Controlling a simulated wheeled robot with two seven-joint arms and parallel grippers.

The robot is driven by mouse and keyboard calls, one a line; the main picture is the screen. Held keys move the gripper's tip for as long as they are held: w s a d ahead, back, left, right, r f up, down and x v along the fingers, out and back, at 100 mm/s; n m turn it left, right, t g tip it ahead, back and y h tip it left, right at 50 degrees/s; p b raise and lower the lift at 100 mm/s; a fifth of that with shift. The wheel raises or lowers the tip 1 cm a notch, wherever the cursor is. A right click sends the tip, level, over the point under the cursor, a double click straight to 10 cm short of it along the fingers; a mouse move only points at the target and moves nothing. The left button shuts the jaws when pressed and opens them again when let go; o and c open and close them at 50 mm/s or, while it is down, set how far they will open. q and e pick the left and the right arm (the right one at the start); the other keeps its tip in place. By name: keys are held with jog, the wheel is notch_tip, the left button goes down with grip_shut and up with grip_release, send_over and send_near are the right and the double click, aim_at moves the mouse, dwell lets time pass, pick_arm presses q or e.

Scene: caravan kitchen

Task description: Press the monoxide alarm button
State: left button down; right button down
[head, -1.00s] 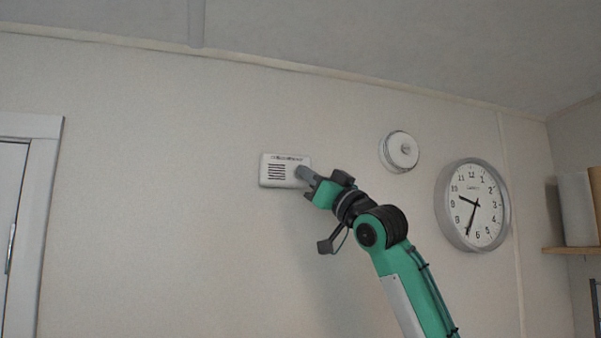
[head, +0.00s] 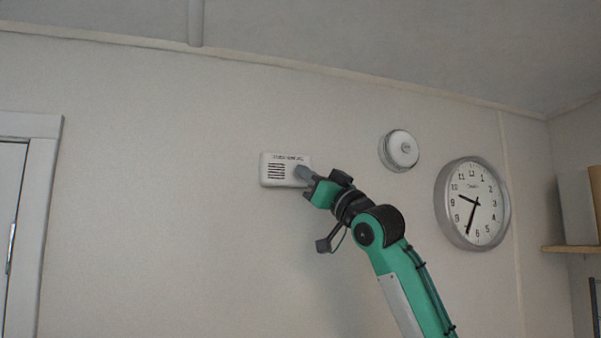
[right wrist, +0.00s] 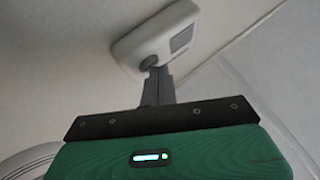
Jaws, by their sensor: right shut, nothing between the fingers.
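The monoxide alarm (head: 275,172) is a small white box with dark vent slots, fixed on the wall left of my right arm. It also shows in the right wrist view (right wrist: 165,35), at the top. My right gripper (head: 301,172) is shut and empty. Its fingertips lie over the alarm's right end in the head view. In the right wrist view the fingertips (right wrist: 154,68) reach a dark round button (right wrist: 149,61) on the alarm's near end. I cannot tell for sure whether they touch it. My left gripper is not in view.
A round white detector (head: 401,150) and a wall clock (head: 474,203) are on the wall to the right of the alarm. A shelf (head: 572,249) is at the far right. A door frame (head: 40,220) stands at the left. The wall between door and alarm is bare.

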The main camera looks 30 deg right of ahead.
jog(key=shift+s+a, duration=0.15)
jog(key=shift+s, duration=0.4)
jog(key=shift+s, duration=0.1)
jog(key=s+b, duration=0.1)
jog(key=s, duration=0.1)
jog(key=s+a+b, duration=0.1)
jog(key=s, duration=0.2)
jog(key=shift+s+a, duration=0.2)
jog(key=shift+s, duration=0.15)
jog(key=shift+f, duration=0.1)
dwell(0.7)
